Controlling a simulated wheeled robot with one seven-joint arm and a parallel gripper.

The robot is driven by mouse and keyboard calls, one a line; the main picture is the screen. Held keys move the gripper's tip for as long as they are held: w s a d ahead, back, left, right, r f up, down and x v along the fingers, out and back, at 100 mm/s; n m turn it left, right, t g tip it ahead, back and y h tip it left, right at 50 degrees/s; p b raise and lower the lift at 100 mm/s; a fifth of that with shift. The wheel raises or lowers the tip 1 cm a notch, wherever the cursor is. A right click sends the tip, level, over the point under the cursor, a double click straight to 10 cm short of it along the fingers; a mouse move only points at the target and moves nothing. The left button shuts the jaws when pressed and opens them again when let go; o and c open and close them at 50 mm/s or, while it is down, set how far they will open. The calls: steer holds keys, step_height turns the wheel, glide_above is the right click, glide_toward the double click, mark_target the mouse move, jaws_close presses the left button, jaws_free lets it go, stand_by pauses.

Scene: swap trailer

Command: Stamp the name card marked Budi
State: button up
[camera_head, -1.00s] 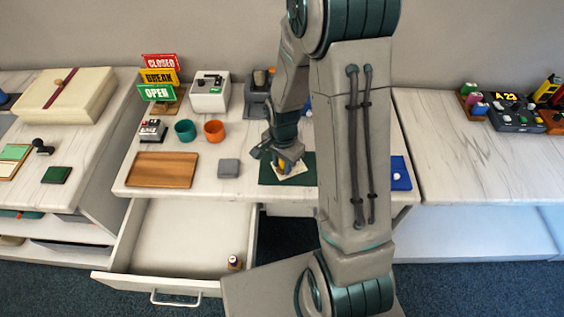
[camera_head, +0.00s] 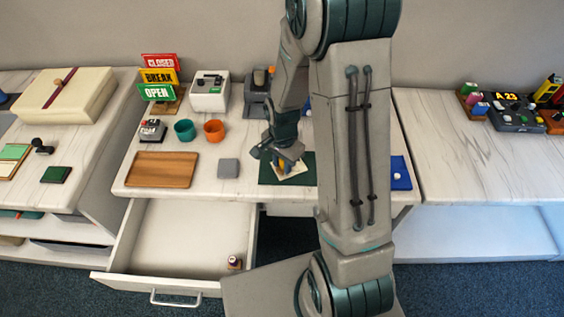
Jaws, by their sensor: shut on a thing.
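My gripper (camera_head: 281,160) is shut on a small yellow-orange thing (camera_head: 281,166), which looks like a stamp; its shape is mostly hidden by the fingers. It is held upright at a cream card (camera_head: 297,171) lying on a dark green mat (camera_head: 268,179). I cannot tell whether the stamp touches the card. The card is partly covered by the gripper, and no name can be read on it. A grey square block (camera_head: 228,168), perhaps an ink pad, lies left of the mat.
A wooden tray (camera_head: 161,170), a teal cup (camera_head: 185,130) and an orange cup (camera_head: 214,130) stand left of the mat. An open drawer (camera_head: 187,236) juts out below, holding a small bottle-like item (camera_head: 234,262). A blue pad (camera_head: 400,174) lies right of my arm.

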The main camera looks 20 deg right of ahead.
steer(key=shift+r+p, duration=2.45)
steer(key=shift+r, duration=1.05)
steer(key=shift+f, duration=0.1)
